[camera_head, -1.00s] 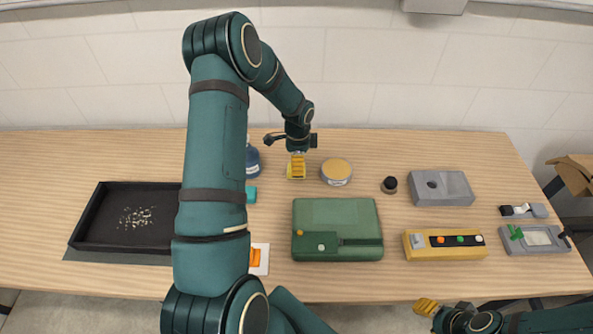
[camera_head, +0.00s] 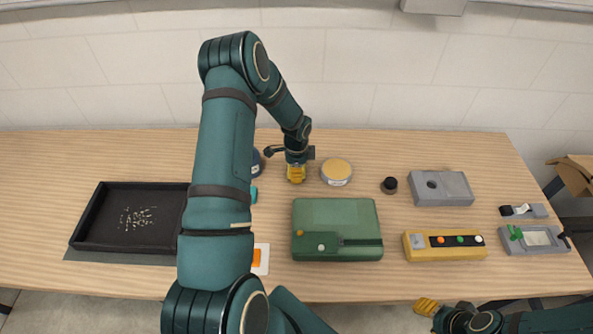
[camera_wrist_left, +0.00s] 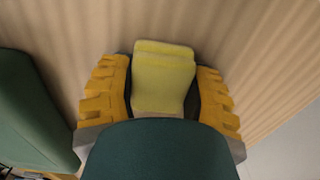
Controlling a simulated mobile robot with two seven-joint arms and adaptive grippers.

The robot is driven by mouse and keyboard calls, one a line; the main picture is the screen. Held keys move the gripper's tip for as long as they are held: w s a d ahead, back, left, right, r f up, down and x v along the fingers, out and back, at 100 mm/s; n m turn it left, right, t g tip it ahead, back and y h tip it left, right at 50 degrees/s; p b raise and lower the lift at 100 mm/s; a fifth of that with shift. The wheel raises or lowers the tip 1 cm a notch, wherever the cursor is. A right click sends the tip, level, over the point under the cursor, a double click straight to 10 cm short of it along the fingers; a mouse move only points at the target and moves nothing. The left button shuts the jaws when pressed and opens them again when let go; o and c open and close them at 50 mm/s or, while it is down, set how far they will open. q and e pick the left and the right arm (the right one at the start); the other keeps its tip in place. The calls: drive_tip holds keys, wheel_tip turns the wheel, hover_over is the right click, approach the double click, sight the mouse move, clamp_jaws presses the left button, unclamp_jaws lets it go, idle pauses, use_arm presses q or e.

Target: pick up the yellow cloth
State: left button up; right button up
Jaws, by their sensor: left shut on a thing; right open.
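The yellow cloth (camera_wrist_left: 165,75) is a folded, pale yellow piece between the fingers in the left wrist view. In the head view my left gripper (camera_head: 296,174) points down at the back of the table, and the cloth there is mostly hidden by it. My left gripper (camera_wrist_left: 163,92) is shut on the cloth, with a yellow ridged finger on each side. The cloth appears to be at the table top; I cannot tell whether it is lifted. My right gripper (camera_head: 426,306) is open at the lower right, in front of the table edge.
A round tin (camera_head: 336,172) stands just right of the left gripper, and a blue container (camera_head: 256,163) just left. A green case (camera_head: 337,230) lies in front. A black tray (camera_head: 90,225) is at the left, a yellow button box (camera_head: 444,246) and grey block (camera_head: 441,188) at the right.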

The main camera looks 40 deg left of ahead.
use_arm(q)
wheel_tip(320, 180, up, 10)
drive_tip(key=shift+r, duration=0.1)
idle(0.5)
drive_tip(key=shift+o, duration=1.2)
drive_tip(key=shift+c, duration=1.1)
